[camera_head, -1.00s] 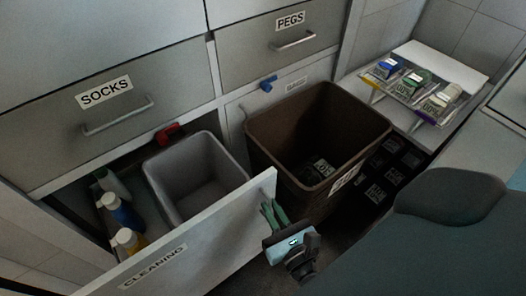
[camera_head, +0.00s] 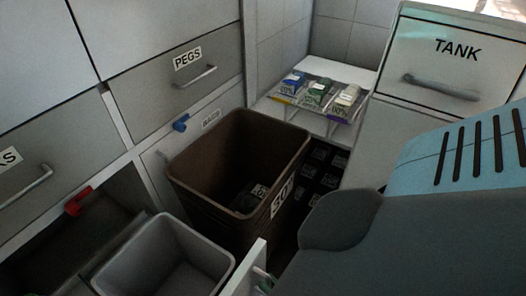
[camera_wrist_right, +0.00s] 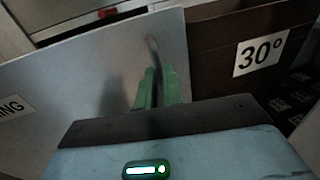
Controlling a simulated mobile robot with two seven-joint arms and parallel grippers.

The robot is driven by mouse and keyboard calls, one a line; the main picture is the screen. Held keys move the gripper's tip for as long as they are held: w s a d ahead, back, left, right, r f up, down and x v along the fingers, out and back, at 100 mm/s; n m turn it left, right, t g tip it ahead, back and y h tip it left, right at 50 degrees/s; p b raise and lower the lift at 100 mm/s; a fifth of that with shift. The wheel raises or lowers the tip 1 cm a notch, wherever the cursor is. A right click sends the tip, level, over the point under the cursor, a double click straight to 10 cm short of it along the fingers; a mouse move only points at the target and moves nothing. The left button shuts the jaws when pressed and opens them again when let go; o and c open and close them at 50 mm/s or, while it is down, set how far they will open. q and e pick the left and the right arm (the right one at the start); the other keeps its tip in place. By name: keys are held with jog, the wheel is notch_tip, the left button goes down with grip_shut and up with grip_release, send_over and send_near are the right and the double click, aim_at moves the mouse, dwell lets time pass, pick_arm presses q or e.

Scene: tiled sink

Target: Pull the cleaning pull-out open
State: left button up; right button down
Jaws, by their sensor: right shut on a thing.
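The cleaning pull-out stands open. Its pale front panel (camera_head: 246,272) shows at the bottom of the head view, mostly cut off, with a grey bin (camera_head: 165,262) behind it. In the right wrist view the front panel (camera_wrist_right: 75,90) fills the left, with part of its label (camera_wrist_right: 10,109) readable. My right gripper's green fingers (camera_wrist_right: 155,88) are shut on the handle (camera_wrist_right: 152,52) near the panel's right side. In the head view only a bit of green of the right gripper (camera_head: 265,281) shows beside the panel; my arm hides the rest. My left gripper is out of view.
A brown bin (camera_head: 186,200) marked 30° stands close to the right of the pull-out. Dark boxes stand on the floor behind it. A low shelf holds labelled packs (camera_head: 318,94). A red catch (camera_head: 78,200) and a blue catch (camera_head: 181,123) sit on the cabinet.

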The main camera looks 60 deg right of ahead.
jog(key=shift+s, duration=0.2)
jog(key=c, duration=1.5)
grip_release()
jog(key=shift+c, duration=0.2)
jog(key=s+a, duration=0.1)
jog(key=s, duration=0.6)
jog(key=shift+s+p, duration=0.3)
jog(key=shift+s, duration=0.1)
